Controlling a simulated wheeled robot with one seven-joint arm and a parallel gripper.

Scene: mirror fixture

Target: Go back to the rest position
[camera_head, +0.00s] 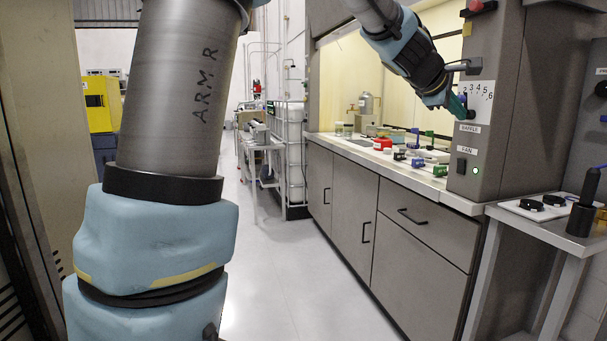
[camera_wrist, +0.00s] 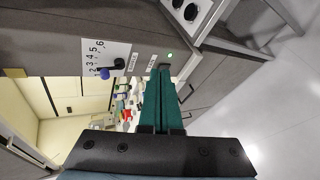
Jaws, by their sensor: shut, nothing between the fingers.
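My gripper (camera_head: 457,106) is in front of the fume hood's right post, close to the baffle scale in the head view. In the wrist view its green fingers (camera_wrist: 161,98) are together and empty. The black baffle knob (camera_wrist: 118,65) with a blue end is left of the fingers, apart from them. In the head view the black knob (camera_head: 470,114) is partly behind the fingertips, and I cannot tell from there whether they touch. My upper arm fills the left of the head view.
The fume hood post (camera_head: 497,100) carries a fan switch (camera_head: 461,166) and a lit green lamp (camera_head: 475,171). Several small items stand on the hood worktop (camera_head: 340,143). A side table (camera_head: 540,228) is at right. Open floor (camera_head: 300,270) lies left of the grey cabinets (camera_head: 340,205).

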